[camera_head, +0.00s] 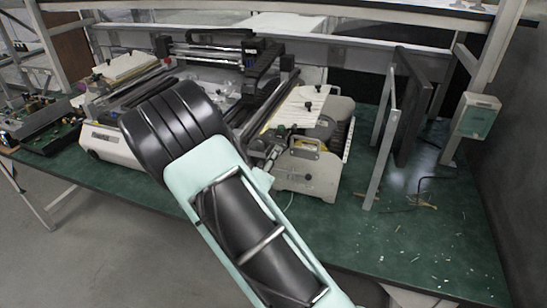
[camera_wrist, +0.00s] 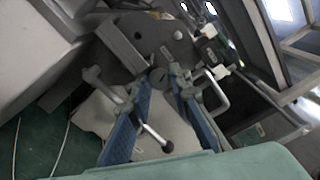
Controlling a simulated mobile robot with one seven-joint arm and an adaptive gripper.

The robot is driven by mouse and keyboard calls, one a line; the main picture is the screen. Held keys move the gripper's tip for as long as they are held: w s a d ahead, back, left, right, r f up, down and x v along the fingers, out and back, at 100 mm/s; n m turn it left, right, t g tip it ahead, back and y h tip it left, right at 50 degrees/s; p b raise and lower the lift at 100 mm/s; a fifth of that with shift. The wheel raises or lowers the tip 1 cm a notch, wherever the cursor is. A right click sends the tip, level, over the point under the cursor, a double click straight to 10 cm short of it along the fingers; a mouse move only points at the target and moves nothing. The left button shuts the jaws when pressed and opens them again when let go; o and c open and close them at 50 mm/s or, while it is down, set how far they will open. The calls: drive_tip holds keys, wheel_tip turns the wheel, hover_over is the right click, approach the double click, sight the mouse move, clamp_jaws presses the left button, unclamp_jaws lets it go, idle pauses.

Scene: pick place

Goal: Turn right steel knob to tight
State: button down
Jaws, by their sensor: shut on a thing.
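In the wrist view my gripper (camera_wrist: 161,84) has two blue fingers that come together at a small grey rounded knob (camera_wrist: 158,75) on the machine. The fingers are shut on this knob, and its edges are partly hidden by the fingertips. In the head view my arm blocks the middle of the machine, and I cannot make out the gripper or the knob there. The machine's pale right end housing (camera_head: 310,178) shows beside my arm.
The machine stands on a green bench (camera_head: 400,235). A second bent metal handle (camera_wrist: 218,95) is close to the right finger. Circuit boards (camera_head: 40,122) lie at left. The front right bench is mostly clear, with small scraps.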

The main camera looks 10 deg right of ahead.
drive_tip(key=c, duration=1.8)
unclamp_jaws()
drive_tip(key=shift+o, duration=0.2)
drive_tip(key=v, duration=1.2)
